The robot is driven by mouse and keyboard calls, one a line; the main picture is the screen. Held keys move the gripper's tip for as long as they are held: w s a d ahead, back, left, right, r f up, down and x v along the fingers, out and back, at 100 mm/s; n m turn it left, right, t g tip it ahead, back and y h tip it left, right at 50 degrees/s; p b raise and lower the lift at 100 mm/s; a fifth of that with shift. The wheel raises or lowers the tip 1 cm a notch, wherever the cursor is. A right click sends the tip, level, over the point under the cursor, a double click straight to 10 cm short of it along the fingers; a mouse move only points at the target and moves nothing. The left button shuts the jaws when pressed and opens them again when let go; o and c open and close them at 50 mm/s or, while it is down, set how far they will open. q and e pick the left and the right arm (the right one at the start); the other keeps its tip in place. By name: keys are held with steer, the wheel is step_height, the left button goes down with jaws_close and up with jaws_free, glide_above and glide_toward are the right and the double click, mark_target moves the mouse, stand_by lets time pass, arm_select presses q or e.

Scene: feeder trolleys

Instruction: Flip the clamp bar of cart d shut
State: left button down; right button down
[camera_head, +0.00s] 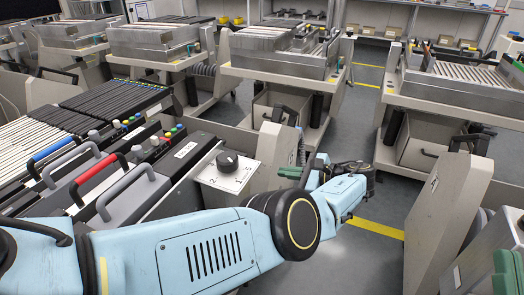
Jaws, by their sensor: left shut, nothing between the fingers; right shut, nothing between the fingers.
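Several feeder trolleys stand around me, but I can read no letter that marks cart d. Its clamp bar cannot be told for certain. The nearest trolley (262,146), at left, carries feeders with red, blue and grey handles. A dark green grip (296,172) shows at its right end, partly behind my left arm. My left arm crosses the lower middle, and my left gripper (364,170) is a small dark shape at its far end, shut and empty, over the aisle. It touches no trolley that I can make out. My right gripper is not in view.
A selector knob (228,160) sits on the near trolley's end panel. A grey panel (444,215) and another green grip (507,272) stand at right. More trolleys (283,62) line the back. Grey floor with yellow lines (376,228) is free between them.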

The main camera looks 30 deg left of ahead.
arm_select(q)
steer(key=shift+s, duration=0.2)
arm_select(e)
steer(key=shift+s, duration=0.3)
arm_select(q)
steer(key=shift+a, duration=0.15)
